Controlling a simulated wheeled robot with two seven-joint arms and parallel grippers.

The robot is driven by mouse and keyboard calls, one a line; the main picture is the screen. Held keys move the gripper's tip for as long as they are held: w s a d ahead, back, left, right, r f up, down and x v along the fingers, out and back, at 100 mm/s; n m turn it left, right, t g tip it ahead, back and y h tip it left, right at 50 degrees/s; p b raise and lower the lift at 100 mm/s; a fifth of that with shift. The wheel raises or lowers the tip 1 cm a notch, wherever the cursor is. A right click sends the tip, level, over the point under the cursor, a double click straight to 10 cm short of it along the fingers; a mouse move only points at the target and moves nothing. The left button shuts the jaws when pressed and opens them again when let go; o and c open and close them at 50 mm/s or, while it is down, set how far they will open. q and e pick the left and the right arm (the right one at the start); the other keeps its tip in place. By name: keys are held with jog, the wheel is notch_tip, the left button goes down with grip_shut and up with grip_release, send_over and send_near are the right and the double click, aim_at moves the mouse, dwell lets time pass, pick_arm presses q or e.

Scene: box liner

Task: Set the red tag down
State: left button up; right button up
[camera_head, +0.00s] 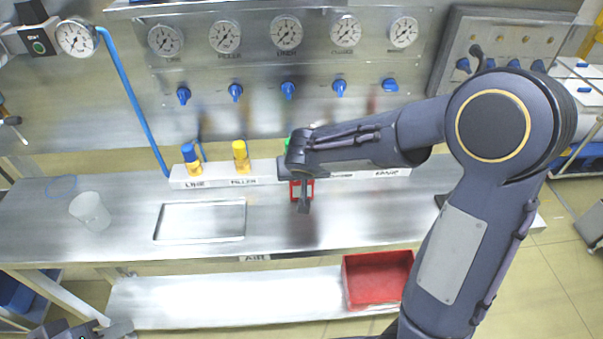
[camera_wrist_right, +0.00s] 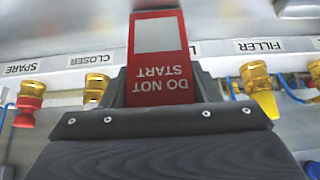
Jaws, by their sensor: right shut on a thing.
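The red tag (camera_head: 296,190) is in my right gripper (camera_head: 303,186), above the back part of the steel bench in front of the white valve rail. In the right wrist view the tag (camera_wrist_right: 158,82) reads DO NOT START upside down, with a pale panel above the words. The right gripper (camera_wrist_right: 160,95) is shut on it. The tag's lower end is hidden by the gripper. My left gripper (camera_head: 98,331) shows only partly at the bottom left corner, away from the tag; its jaws cannot be made out.
A shallow rectangular tray (camera_head: 200,238) and a clear cup (camera_head: 90,212) are on the bench (camera_head: 270,235) left of the tag. The white rail (camera_head: 215,184) carries blue and yellow fittings. A red bin (camera_head: 378,280) sits on the lower shelf. Bench surface right of the tray looks clear.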

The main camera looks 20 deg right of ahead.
jog(key=shift+f+b, duration=0.25)
jog(key=shift+b, duration=0.05)
jog(key=o, duration=1)
jog(key=shift+r, duration=0.1)
jog(key=shift+c, duration=0.2)
jog(key=shift+r, duration=0.1)
